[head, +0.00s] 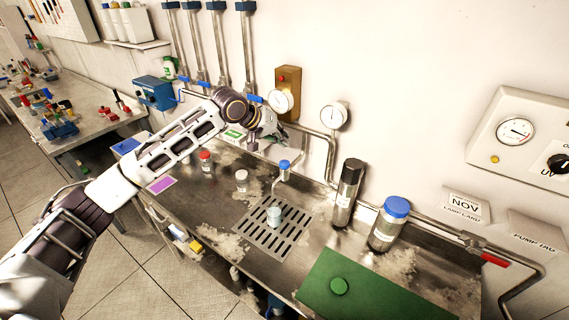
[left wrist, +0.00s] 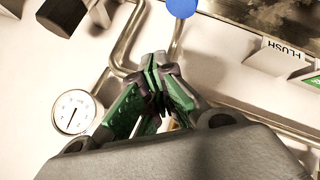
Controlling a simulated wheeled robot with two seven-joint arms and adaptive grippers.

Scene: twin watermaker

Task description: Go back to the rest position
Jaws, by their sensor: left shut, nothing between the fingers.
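My left arm reaches in from the left in the head view, over the metal counter (head: 205,232). My left gripper (head: 254,146) is above the back of the counter, near the wall pipes, and is partly hidden by its own wrist. In the left wrist view its green-padded fingers (left wrist: 158,62) are closed together with nothing between them. The fingers point toward a pipe and the wall. My right gripper does not show.
A cup (head: 273,216) stands on the slotted drain, close to a blue-topped spout (head: 284,165). A dark bottle (head: 347,193) and a blue-capped jar (head: 389,224) stand to the right. A green mat (head: 350,290) lies in front. Gauges and pipes line the wall.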

